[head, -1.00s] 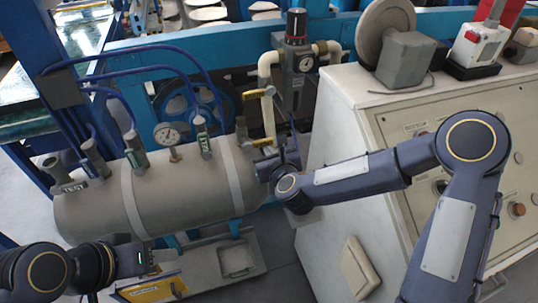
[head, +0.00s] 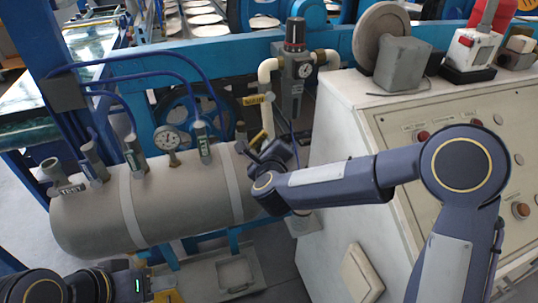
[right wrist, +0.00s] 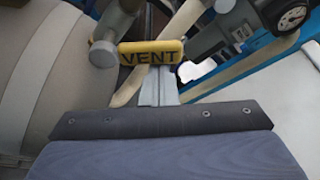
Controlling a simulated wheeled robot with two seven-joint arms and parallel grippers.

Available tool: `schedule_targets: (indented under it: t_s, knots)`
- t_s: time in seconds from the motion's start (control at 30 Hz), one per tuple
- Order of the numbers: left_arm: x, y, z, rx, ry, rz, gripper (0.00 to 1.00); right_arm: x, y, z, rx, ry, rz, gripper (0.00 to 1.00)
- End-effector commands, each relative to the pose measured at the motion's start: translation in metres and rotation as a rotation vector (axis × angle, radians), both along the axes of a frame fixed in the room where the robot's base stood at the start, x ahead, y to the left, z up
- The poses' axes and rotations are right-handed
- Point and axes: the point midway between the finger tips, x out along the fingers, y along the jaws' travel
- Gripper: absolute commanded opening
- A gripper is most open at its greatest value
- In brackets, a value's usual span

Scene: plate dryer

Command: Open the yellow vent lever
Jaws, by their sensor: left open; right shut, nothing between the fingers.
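The yellow vent lever (right wrist: 135,53), lettered VENT, lies crosswise in the right wrist view, its left end by a grey round fitting. My right gripper (right wrist: 158,88) is shut and empty, its fingertips just below the lever's middle; I cannot tell whether they touch. In the head view my right gripper (head: 259,156) is at the right end of the grey tank (head: 95,222), and my wrist largely hides the lever there. My left gripper (head: 152,284) is open at the bottom left, in front of the tank, partly cut off by the frame.
Another yellow lever (head: 254,99) is on the pipework above. A pressure regulator with a gauge (head: 304,71) stands behind it. A dial gauge (head: 167,138) and several capped stubs top the tank. The pale control cabinet (head: 335,125) is close on the right.

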Motion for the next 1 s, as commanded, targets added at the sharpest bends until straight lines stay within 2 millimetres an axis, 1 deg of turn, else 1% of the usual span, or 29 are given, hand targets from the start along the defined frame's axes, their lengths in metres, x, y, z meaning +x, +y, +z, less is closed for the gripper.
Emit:
schedule_targets:
  t_s: [0.03,0.5,0.7,0.8,1.0]
  knots:
    - [0.0,0.0,-0.007,0.0,0.0,0.0,0.44,-0.001,0.003,0.0,-0.042,-0.017,0.003,0.0]
    - [0.0,0.0,-0.036,0.0,0.0,0.0,0.44,-0.006,0.018,0.018,-0.458,-0.151,0.001,0.0]
    - [0.0,0.0,-0.046,0.0,0.0,0.0,0.44,-0.008,0.025,0.022,-0.6,-0.197,0.001,0.0]
    - [0.0,0.0,-0.05,0.0,0.0,0.0,0.44,-0.009,0.027,0.024,-0.651,-0.212,0.001,0.0]
    - [0.0,0.0,-0.055,0.0,0.0,0.0,0.44,-0.01,0.03,0.027,-0.644,-0.208,0.0,0.0]
